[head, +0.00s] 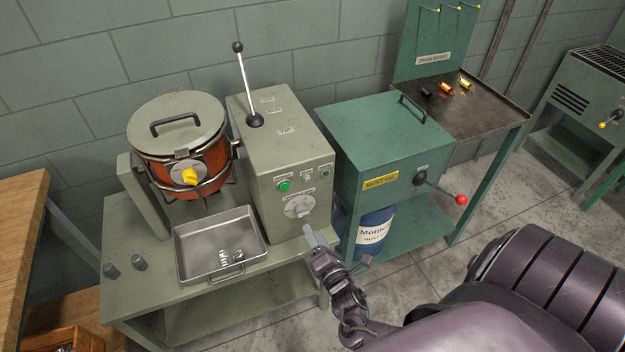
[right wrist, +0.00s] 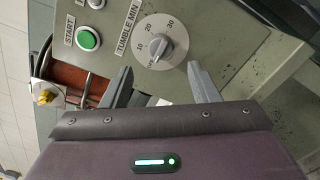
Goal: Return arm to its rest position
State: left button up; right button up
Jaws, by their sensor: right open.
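My right arm reaches in from the lower right of the head view. Its gripper (head: 318,243) is in front of the green-grey control box (head: 265,150), close to a round timer dial (head: 299,206). In the right wrist view the two fingers stand apart with nothing between them, and the dial (right wrist: 160,42), marked 10, 20, 30 and "TUMBLE MIN", lies just beyond the gap. The green start button (right wrist: 88,39) is to its left. I cannot tell how close the fingertips are to the panel. My left gripper is not in view.
A lever (head: 244,80) stands up on the control box. A lidded orange drum (head: 190,160) is behind a metal tray (head: 220,245) holding small coils. Right stands a green cabinet (head: 385,140) with a red-knobbed handle (head: 460,199); a blue drum (head: 368,230) sits below. Bare floor shows beyond.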

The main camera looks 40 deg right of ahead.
jog(key=s+f+m+g+y, duration=0.1)
jog(key=s+f+m+g, duration=0.5)
jog(key=f, duration=0.6)
jog(key=s+f+m+g, duration=0.35)
jog(key=s+f, duration=0.45)
jog(key=f, duration=0.4)
jog(key=s+a+f+m+g+y, duration=0.1)
jog(key=s+a+f+m+g, duration=0.1)
jog(key=s, duration=0.5)
jog(key=s+a+f+m+g+y, duration=0.1)
jog(key=s+a+f+m+g, duration=0.1)
jog(key=s, duration=0.5)
jog(key=s+a+f+m+g+y, duration=0.1)
jog(key=s+a+f+m+g, duration=0.2)
jog(key=s+a+f+m, duration=0.1)
jog(key=s+f+m, duration=0.1)
jog(key=s+f, duration=0.1)
jog(key=s, duration=0.1)
jog(key=shift+a+f, duration=0.2)
jog(key=shift+f, duration=0.15)
jog(key=shift+s, duration=0.1)
